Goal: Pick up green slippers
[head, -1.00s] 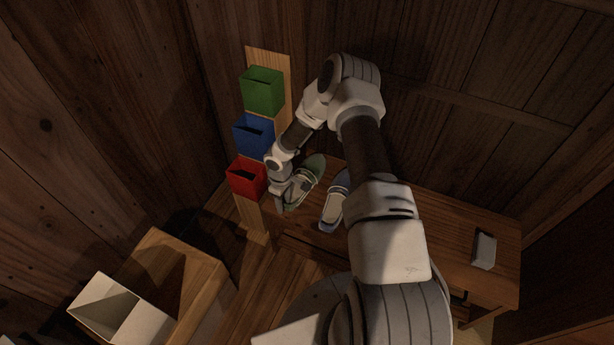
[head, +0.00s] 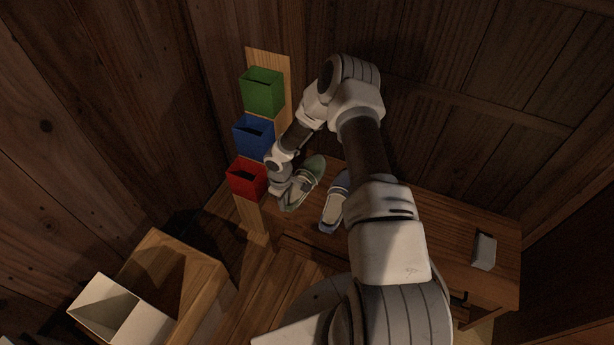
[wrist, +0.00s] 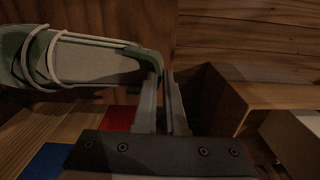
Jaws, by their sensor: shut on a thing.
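The green slippers (head: 313,173) show in the head view at the left end of the wooden bench, as a green-edged shape with a pale inner sole. My gripper (head: 284,201) is at their near left end. In the wrist view, the green slippers (wrist: 95,62) reach in from the left, with pale straps across them. My gripper (wrist: 164,85) is shut on their end edge there. Only one slipper shape is clear, and I cannot tell whether it touches the bench.
Blue slippers (head: 331,212) lie just right of the green ones, partly behind my arm. Green (head: 262,93), blue (head: 252,138) and red (head: 246,180) boxes hang on a board at left. A wooden box (head: 207,264) stands front left. A pale block (head: 484,251) sits on the bench (head: 445,234).

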